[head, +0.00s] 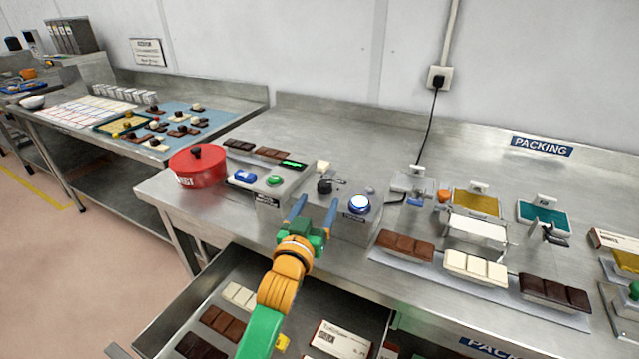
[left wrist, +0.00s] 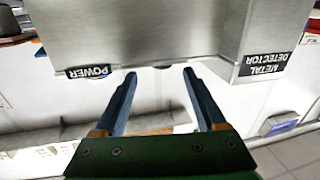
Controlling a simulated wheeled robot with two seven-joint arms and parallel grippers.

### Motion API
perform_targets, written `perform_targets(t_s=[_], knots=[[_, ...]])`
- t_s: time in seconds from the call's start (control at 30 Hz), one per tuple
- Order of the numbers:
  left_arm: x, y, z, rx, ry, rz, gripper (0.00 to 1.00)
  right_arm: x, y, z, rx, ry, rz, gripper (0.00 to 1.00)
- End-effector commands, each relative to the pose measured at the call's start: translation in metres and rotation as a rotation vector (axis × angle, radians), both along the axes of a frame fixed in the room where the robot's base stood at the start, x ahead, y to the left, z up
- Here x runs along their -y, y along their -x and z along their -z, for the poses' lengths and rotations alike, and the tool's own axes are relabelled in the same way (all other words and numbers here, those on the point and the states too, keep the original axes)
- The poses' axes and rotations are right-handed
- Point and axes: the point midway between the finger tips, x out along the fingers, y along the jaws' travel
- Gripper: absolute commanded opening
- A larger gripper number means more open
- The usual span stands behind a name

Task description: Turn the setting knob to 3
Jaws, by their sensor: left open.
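The metal detector (head: 283,192) stands on the steel bench, with a green button, a blue switch and a lit green display strip. My right gripper is not in view.
A red lidded pot (head: 198,172) stands left of the machine. Chocolate bars on a tray (head: 470,292) and small stations fill the bench to the right. An open drawer (head: 190,290) with chocolates lies below my left arm.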

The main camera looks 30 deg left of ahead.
Motion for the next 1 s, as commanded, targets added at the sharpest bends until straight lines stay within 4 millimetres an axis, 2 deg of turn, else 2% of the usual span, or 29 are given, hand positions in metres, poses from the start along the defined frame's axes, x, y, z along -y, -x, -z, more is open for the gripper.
perform_targets(t_s=[0.2, 0.4, 0.77, 1.0], knots=[[-0.009, -0.034, 0.005, 0.003, -0.001, 0.0, 0.73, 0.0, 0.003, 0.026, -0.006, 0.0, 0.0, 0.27], [-0.014, -0.057, 0.004, 0.002, -0.001, 0.0, 0.73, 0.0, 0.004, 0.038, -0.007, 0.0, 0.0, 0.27], [-0.016, -0.062, 0.001, -0.001, 0.0, 0.0, 0.73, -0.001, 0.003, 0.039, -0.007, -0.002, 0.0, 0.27], [-0.016, -0.062, 0.001, 0.0, 0.0, 0.0, 0.08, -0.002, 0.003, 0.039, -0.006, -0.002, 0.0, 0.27]])
